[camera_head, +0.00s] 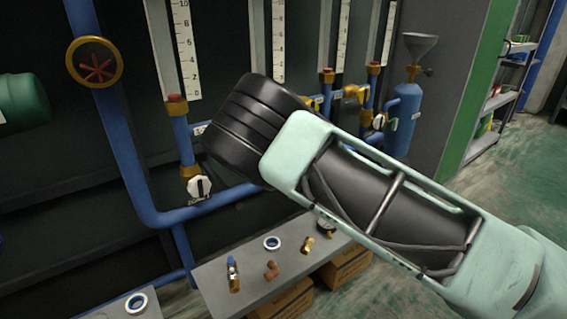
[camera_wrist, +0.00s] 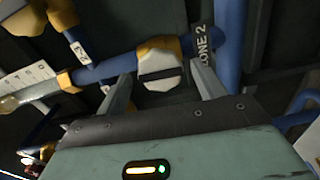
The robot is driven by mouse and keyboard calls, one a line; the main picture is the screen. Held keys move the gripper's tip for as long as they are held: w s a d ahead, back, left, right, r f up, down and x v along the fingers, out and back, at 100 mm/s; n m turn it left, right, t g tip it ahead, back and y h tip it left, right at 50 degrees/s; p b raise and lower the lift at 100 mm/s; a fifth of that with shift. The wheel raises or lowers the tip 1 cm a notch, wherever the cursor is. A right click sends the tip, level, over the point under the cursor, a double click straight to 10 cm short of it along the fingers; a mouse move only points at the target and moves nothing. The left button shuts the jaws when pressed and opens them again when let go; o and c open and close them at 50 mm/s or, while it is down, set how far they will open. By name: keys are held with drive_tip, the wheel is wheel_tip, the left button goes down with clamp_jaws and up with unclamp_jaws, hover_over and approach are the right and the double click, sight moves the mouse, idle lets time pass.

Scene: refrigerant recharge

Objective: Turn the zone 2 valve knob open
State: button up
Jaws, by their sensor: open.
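The zone 2 valve knob (camera_wrist: 162,77) is white with a dark bar across it, on a brass valve body (camera_wrist: 157,46) on a blue pipe. A dark "ZONE 2" label (camera_wrist: 203,42) is beside it in the wrist view. My gripper (camera_wrist: 161,70) is open, with one finger on each side of the knob. I cannot tell whether either finger touches it. In the head view my arm and wrist hide the fingers and this knob.
Another white knob (camera_head: 199,187) is on the left pipe. A red handwheel (camera_head: 95,62) is at upper left. A grey bench (camera_head: 212,277) below carries small fittings. A blue cylinder (camera_head: 403,118) stands behind my arm. Blue pipes run close around the knob.

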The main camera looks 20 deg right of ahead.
drive_tip(key=v, duration=0.6)
drive_tip(key=shift+s+p, duration=0.3)
drive_tip(key=shift+s, duration=0.05)
drive_tip(key=shift+d, duration=0.1)
